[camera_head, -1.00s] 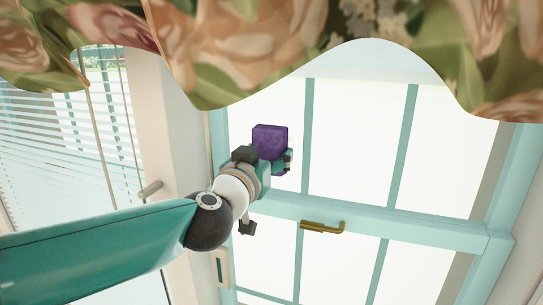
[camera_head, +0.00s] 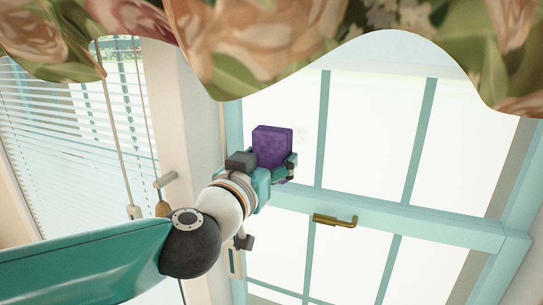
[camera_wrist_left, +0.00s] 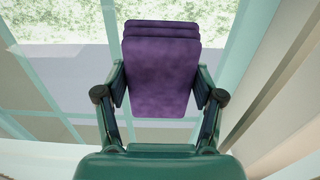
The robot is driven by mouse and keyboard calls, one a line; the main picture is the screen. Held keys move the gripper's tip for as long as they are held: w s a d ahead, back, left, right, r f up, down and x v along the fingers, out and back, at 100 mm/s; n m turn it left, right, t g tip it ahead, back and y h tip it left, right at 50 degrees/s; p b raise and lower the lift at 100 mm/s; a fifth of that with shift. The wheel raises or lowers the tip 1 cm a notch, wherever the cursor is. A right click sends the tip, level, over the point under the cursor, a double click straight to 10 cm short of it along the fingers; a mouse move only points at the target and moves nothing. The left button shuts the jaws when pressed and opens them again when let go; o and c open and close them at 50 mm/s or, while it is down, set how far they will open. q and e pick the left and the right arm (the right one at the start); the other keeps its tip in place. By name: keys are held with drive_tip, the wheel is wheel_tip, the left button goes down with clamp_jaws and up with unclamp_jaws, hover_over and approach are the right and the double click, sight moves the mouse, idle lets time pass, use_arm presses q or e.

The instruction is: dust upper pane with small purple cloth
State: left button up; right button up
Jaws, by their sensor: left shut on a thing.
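The small purple cloth (camera_head: 272,146) is a folded pad held in my left gripper (camera_head: 276,172), in front of the upper left part of the window. In the left wrist view the cloth (camera_wrist_left: 161,70) stands between the two fingers of the left gripper (camera_wrist_left: 160,92), which is shut on it. The upper pane (camera_head: 375,130) is bright glass divided by teal bars, above a teal cross rail (camera_head: 400,217). I cannot tell whether the cloth touches the glass. My right gripper is not in view.
A floral valance (camera_head: 300,35) hangs across the top and covers the window's upper edge. A brass handle (camera_head: 335,220) sticks out from the cross rail. White blinds (camera_head: 70,150) with cords hang at the left, beside a pale post (camera_head: 185,120).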

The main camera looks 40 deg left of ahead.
use_arm(q)
drive_tip(key=shift+s, duration=0.1)
drive_tip(key=shift+v, duration=1.4)
drive_tip(key=shift+r+x, duration=0.25)
drive_tip(key=shift+x, duration=0.95)
drive_tip(key=shift+r+x, duration=0.25)
drive_tip(key=shift+x, duration=0.9)
drive_tip(key=shift+r+x, duration=0.25)
drive_tip(key=shift+x, duration=0.95)
drive_tip(key=shift+x, duration=0.95)
drive_tip(key=shift+d, duration=0.15)
